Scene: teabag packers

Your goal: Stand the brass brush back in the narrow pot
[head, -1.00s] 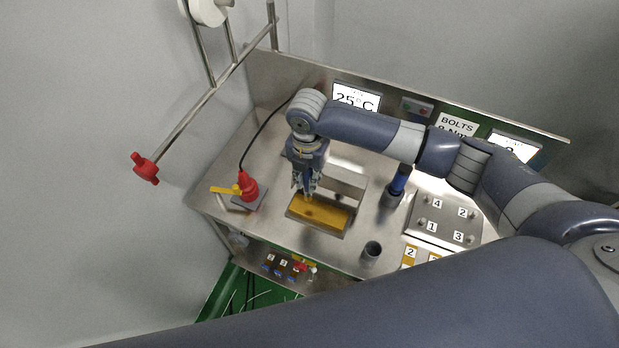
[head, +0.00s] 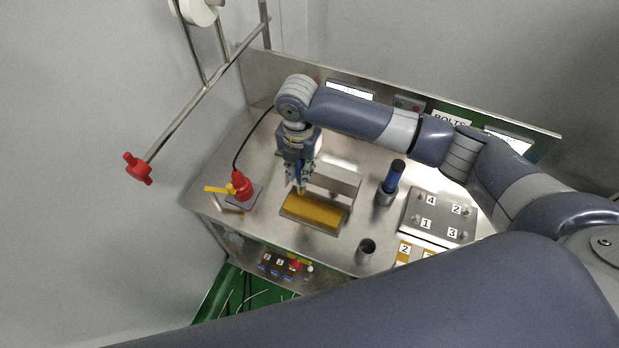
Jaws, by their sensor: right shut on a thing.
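My right gripper (head: 300,184) points down over the yellow block (head: 313,212) in a metal frame on the steel bench. It is shut on a small yellowish piece at its fingertips, which I take to be the brass brush (head: 301,191); the fingers hide most of it. Whether its lower end touches the block is unclear. A small dark, open pot (head: 367,247), seemingly the narrow pot, stands to the right near the front edge and looks empty. My left gripper is out of view.
A blue-handled tool (head: 393,177) stands upright in a grey holder (head: 384,198) to the right. Further right is a numbered bolt plate (head: 437,201). A red and yellow device (head: 240,186) sits left. The steel between block and pot is clear.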

